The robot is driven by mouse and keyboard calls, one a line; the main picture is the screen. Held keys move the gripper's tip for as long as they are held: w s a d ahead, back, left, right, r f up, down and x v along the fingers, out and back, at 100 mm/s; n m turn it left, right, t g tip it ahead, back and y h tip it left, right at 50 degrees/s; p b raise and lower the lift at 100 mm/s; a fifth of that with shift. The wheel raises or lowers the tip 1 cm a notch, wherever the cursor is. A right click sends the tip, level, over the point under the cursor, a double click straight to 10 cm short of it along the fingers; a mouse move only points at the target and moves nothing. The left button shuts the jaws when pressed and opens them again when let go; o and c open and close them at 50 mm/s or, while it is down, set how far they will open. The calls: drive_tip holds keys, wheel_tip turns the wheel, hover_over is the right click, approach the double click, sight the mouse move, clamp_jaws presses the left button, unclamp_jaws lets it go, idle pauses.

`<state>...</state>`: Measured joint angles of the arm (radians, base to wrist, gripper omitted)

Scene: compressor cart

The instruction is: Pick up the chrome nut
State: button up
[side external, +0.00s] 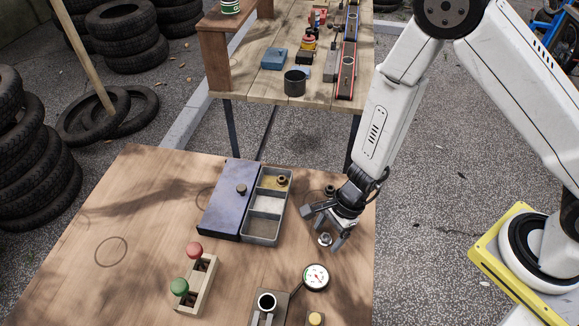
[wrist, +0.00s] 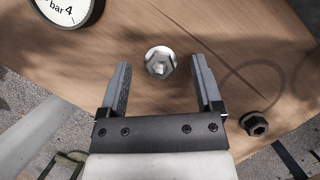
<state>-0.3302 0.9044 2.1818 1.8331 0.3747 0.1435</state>
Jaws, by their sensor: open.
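The chrome nut (wrist: 160,61) is a shiny silver hex nut lying on the wooden table. In the wrist view it sits just ahead of my fingertips, roughly midway between them. In the side external view the chrome nut (side external: 325,239) shows just below my gripper (side external: 322,228). My gripper (wrist: 161,63) is open and empty, with one finger on either side of the nut's line; neither finger appears to touch it. Its exact height above the table is hard to tell.
A dark nut (wrist: 255,124) lies to the right in the wrist view. A pressure gauge (side external: 316,277) is close by. A grey compartment tray (side external: 263,241) with a brass nut (side external: 282,181), its purplish lid (side external: 228,205) and a block with red and green knobs (side external: 207,284) are left.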

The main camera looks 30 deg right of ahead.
sight(328, 235)
clamp_jaws()
drive_tip(key=shift+r, duration=0.1)
idle(0.4)
wheel_tip(328, 235, up, 10)
idle(0.8)
idle(0.7)
